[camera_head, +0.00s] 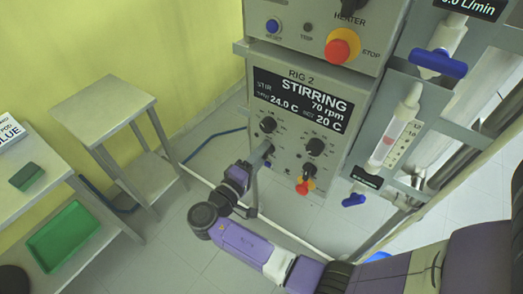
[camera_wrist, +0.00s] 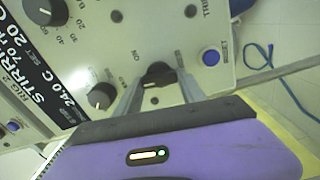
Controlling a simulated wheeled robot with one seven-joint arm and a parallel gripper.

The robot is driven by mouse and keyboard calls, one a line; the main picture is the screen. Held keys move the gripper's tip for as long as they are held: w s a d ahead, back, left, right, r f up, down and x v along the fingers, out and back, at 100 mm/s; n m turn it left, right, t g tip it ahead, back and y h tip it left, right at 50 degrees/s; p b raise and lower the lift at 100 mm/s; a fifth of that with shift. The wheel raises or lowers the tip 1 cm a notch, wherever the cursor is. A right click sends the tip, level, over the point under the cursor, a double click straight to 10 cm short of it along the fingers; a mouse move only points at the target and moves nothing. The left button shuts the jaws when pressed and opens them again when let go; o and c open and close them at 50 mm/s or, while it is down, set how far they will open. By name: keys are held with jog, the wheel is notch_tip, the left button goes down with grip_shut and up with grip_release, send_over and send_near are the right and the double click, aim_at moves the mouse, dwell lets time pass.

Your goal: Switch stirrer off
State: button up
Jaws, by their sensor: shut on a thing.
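The RIG 2 stirrer panel (camera_head: 310,75) carries a dark display (camera_head: 300,100) reading STIRRING, 70 rpm, 24.0 C and set 20 C. In the wrist view, a black switch knob (camera_wrist: 157,75) with a white pointer line sits by an ON label. My gripper (camera_wrist: 160,90) is shut on this knob, one grey finger on each side. In the head view, my gripper (camera_head: 264,152) reaches the lower left of the panel and hides the knob.
Two black dials, upper (camera_head: 268,125) and right (camera_head: 315,147), sit close to my gripper. A red knob (camera_head: 305,186) is lower right. A red stop button (camera_head: 342,46) is above. A small grey table (camera_head: 95,112) stands left. A blue hose (camera_head: 215,138) lies on the floor.

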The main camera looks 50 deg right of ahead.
jog(key=shift+n+p, duration=0.3)
jog(key=shift+n, duration=0.3)
jog(key=o, duration=1.4)
jog(key=shift+c, duration=0.2)
jog(key=a+b, duration=0.1)
jog(key=a, duration=0.7)
jog(key=shift+b, duration=0.4)
jog(key=shift+s+d, duration=0.1)
